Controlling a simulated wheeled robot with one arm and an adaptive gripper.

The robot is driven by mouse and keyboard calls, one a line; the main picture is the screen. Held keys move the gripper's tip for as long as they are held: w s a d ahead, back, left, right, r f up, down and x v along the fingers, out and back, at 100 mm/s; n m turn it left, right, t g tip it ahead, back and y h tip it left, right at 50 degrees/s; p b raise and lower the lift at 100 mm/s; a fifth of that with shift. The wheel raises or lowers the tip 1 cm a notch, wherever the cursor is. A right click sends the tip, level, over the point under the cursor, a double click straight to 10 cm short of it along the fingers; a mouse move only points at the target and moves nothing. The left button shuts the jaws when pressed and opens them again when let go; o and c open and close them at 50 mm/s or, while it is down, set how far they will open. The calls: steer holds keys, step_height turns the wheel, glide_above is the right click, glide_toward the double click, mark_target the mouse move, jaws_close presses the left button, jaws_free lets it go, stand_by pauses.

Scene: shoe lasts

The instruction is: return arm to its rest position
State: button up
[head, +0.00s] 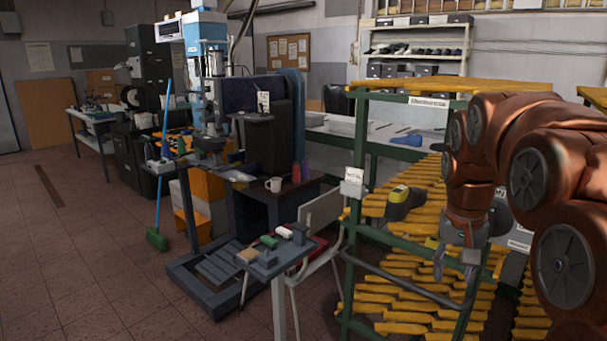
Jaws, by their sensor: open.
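My arm, copper-coloured, comes in from the right edge in the head view and bends down in front of the shelf rack. My gripper (456,265) hangs at its end, pointing down, with its fingers apart and nothing seen between them. A dark shoe last with a yellow top (404,203) sits on a rack shelf to the left of my gripper, apart from it. My arm hides part of the rack's right side.
The green-framed rack (350,262) holds rows of yellow lasts close behind my gripper. A small grey table (266,268) with several blocks stands to the left. A drill press (206,70), a white mug (273,184) and a green broom (157,239) are farther back.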

steer(key=s+a+f+n+g, duration=0.1)
steer(key=s+a+f, duration=0.2)
steer(key=s, duration=0.6)
steer(key=s+a+f+n+g, duration=0.1)
steer(key=s+a+f, duration=0.2)
steer(key=s+f, duration=0.3)
steer(key=s+a+f+n+y, duration=0.1)
steer(key=s+a+f, duration=0.2)
steer(key=s, duration=1)
steer(key=shift+s+a+f+n+g+p, duration=0.3)
steer(key=shift+s+a+f+g+p, duration=0.1)
steer(key=shift+f, duration=0.45)
